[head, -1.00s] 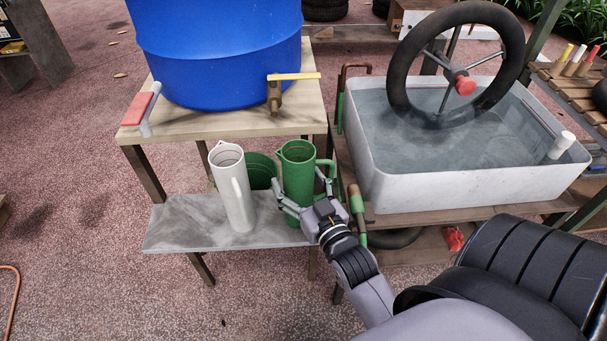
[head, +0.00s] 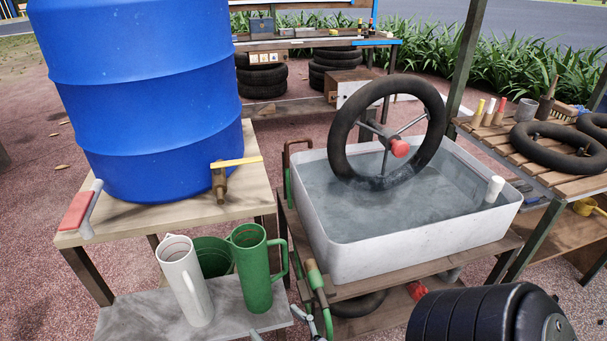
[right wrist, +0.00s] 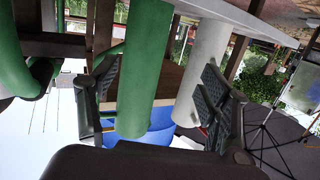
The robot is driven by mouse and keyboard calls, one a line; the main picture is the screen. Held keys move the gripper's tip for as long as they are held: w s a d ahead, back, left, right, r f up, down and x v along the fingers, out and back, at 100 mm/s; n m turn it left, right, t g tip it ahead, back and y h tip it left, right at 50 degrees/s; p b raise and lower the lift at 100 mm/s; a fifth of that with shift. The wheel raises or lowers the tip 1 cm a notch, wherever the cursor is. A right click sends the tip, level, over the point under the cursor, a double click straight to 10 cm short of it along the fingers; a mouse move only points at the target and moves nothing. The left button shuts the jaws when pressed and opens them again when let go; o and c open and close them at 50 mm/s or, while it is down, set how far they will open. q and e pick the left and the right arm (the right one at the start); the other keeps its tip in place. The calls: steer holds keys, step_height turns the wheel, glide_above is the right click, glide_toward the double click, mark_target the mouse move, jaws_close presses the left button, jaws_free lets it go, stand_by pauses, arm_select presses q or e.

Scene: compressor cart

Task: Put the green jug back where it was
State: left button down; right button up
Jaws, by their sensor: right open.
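The green jug (head: 256,275) stands upright on the low grey shelf, its handle to the right, beside the white jug (head: 186,281). My right gripper (head: 284,332) shows only in part at the bottom edge of the head view, low in front of the green jug. In the right wrist view my right gripper (right wrist: 157,98) is open, and the green jug (right wrist: 146,65) appears between its spread fingers, not clamped. The white jug (right wrist: 206,62) is beyond it there. My left gripper is not in view.
A green bucket (head: 213,256) sits behind the jugs. The blue drum (head: 145,100) with its tap (head: 221,182) is above on the wooden table. The white water tub (head: 410,246) stands right, with a green-handled tool (head: 317,284) at its stand's left edge.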

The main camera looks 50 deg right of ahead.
steer(key=s+a+f+n+g+y, duration=0.1)
steer(key=a+f+g, duration=0.25)
steer(key=f, duration=0.85)
steer(key=s+a+f+n+g+y, duration=0.15)
steer(key=f+g, duration=0.25)
steer(key=f, duration=0.8)
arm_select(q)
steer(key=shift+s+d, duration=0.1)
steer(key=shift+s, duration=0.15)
arm_select(e)
steer(key=s+d+f+n+g, duration=0.1)
steer(key=s+f+g, duration=0.5)
steer(key=s+f, duration=0.4)
steer(key=x, duration=0.4)
steer(key=shift+s+d, duration=0.2)
steer(key=shift+s, duration=0.3)
steer(key=shift+f, duration=0.1)
